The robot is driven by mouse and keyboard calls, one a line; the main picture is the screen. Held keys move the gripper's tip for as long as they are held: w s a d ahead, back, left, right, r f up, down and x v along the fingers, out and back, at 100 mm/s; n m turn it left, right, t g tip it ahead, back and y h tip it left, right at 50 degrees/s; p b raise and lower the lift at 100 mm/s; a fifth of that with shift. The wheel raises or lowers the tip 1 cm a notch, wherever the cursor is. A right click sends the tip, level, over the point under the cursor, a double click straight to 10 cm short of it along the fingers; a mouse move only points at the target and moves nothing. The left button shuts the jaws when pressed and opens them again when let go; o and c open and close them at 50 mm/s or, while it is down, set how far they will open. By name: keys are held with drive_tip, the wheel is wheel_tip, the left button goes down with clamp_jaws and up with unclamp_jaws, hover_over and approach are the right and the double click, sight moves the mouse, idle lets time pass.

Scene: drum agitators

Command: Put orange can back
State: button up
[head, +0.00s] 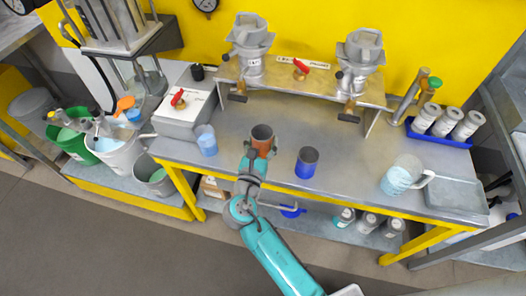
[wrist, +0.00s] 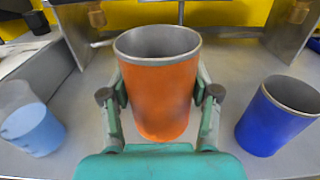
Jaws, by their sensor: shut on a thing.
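The orange can (head: 262,133) is an open-topped cylinder with a grey metal inside. It stands upright at the front middle of the workbench in the head view. In the wrist view the orange can (wrist: 158,85) fills the centre, with one finger on each side. My gripper (head: 260,150) is shut on it, holding it around its sides. The wrist view also shows my gripper (wrist: 160,100). I cannot tell whether the can's bottom touches the bench.
A blue can (head: 307,163) stands to the right, a beaker of light blue liquid (head: 206,140) to the left. A jug (head: 404,175) and tray (head: 450,192) are at the right. Two metal dispensers (head: 249,50) stand behind on a raised shelf. Bench between blue can and jug is clear.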

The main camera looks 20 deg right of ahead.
sight(262, 153)
drive_tip(key=shift+f, duration=2.8)
drive_tip(key=o, duration=1.3)
drive_tip(key=shift+f, duration=0.1)
drive_tip(key=shift+o, duration=0.2)
drive_tip(key=shift+s+a, duration=0.1)
drive_tip(key=v, duration=1.1)
drive_tip(key=shift+s+a, duration=0.2)
drive_tip(key=shift+s, duration=0.15)
